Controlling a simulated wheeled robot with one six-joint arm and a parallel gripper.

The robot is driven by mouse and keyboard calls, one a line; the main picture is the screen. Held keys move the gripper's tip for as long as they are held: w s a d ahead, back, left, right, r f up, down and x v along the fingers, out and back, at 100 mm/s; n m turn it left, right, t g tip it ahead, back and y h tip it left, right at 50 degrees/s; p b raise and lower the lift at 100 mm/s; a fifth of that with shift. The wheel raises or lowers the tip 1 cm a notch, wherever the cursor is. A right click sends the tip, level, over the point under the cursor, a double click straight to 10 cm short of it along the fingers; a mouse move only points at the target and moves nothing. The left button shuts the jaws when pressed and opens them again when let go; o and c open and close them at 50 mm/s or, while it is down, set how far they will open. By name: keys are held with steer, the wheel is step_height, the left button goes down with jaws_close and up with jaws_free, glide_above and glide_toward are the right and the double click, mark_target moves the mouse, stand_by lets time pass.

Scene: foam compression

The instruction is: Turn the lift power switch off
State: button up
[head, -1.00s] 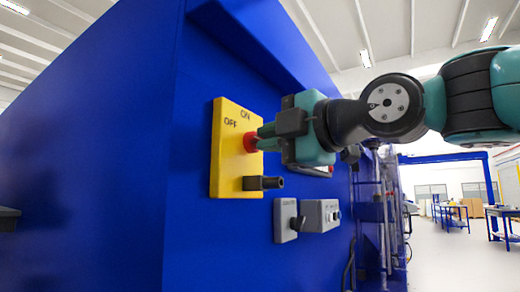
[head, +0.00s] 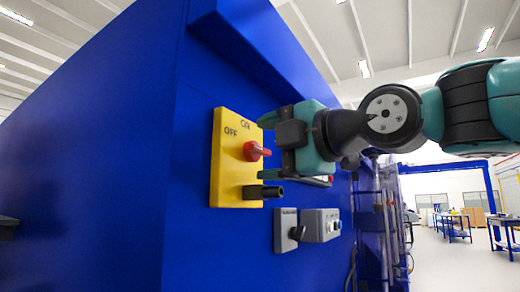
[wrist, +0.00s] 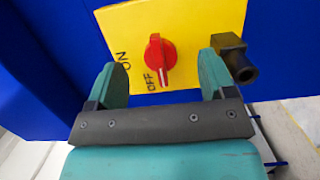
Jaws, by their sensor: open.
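The lift power switch is a red rotary knob (head: 253,151) on a yellow plate (head: 226,185) fixed to a blue panel. In the wrist view the red knob (wrist: 160,53) shows a white mark at its lower end, beside the OFF label (wrist: 152,81); the ON label (wrist: 124,60) is to its left. My gripper (head: 266,147) is open, its fingers spread above and below the knob in the head view. In the wrist view my gripper (wrist: 162,66) has clear space between each finger and the knob, and nothing is held.
A black cylindrical fitting (head: 264,192) sticks out of the plate just below the knob, close to my lower finger. Grey control boxes (head: 320,224) are mounted lower right on the blue panel (head: 195,240). A blue ledge juts out above. Open floor lies to the right.

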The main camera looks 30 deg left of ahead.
steer(key=shift+w+b+v, duration=0.25)
steer(key=shift+b+v, duration=0.7)
steer(key=shift+v, duration=0.35)
steer(key=shift+w+b+v, duration=0.25)
steer(key=shift+b+v, duration=0.25)
steer(key=shift+v, duration=0.6)
steer(key=shift+w+b+v, duration=0.2)
steer(key=shift+b+v, duration=0.25)
steer(key=shift+v, duration=0.65)
steer(key=shift+d, duration=0.15)
